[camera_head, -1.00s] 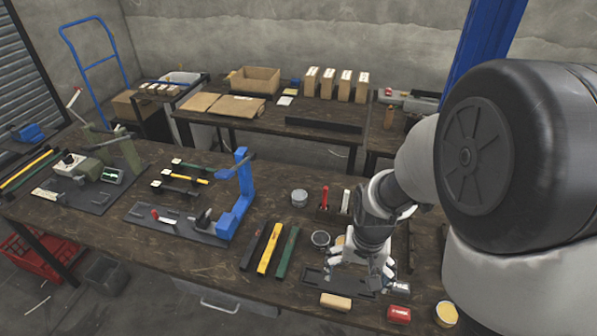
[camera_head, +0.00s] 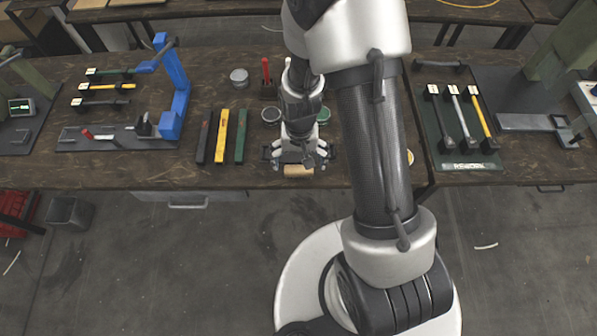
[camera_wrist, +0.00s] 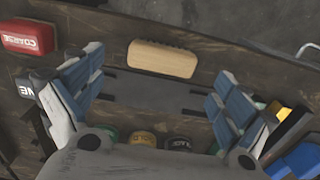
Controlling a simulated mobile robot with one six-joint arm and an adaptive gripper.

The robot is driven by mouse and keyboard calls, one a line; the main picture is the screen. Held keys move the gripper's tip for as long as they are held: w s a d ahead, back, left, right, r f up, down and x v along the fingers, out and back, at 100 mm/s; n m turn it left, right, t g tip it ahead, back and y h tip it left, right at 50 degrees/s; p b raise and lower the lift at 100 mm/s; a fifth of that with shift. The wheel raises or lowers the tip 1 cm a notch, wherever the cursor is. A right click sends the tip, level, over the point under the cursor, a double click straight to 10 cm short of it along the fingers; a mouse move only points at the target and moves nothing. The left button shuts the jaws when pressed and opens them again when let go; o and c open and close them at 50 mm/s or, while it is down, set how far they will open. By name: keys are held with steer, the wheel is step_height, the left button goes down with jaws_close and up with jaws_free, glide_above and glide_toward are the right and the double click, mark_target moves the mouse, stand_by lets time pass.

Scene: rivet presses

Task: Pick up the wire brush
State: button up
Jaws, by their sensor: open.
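The wire brush shows as a light wooden block (camera_wrist: 162,59) with a dark edge, lying on the brown bench near its front edge. In the head view the brush (camera_head: 298,171) lies just in front of my gripper (camera_head: 299,160). In the wrist view my gripper (camera_wrist: 157,85) is open, with one finger to the left and one to the right. The brush sits between the fingers' lines, towards the picture's top, with nothing held. A dark flat tray (camera_wrist: 150,88) lies between the fingers beside the brush. The brush's underside is hidden.
A red block marked COARSE (camera_wrist: 29,37) lies left of the fingers in the wrist view. Black, yellow (camera_head: 221,136) and green bars lie left of my gripper in the head view. A blue press (camera_head: 175,92) stands farther left. A REWORK mat (camera_head: 462,165) lies right.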

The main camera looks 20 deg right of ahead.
mark_target(299, 167)
step_height(299, 167, down, 5)
steer(key=shift+a+f+b, duration=0.1)
steer(key=shift+f+b, duration=0.05)
steer(key=shift+b, duration=0.9)
steer(key=c, duration=1.2)
steer(key=shift+o, duration=0.2)
steer(key=shift+r, duration=0.2)
step_height(299, 167, up, 20)
steer(key=p, duration=0.6)
steer(key=shift+f, duration=0.1)
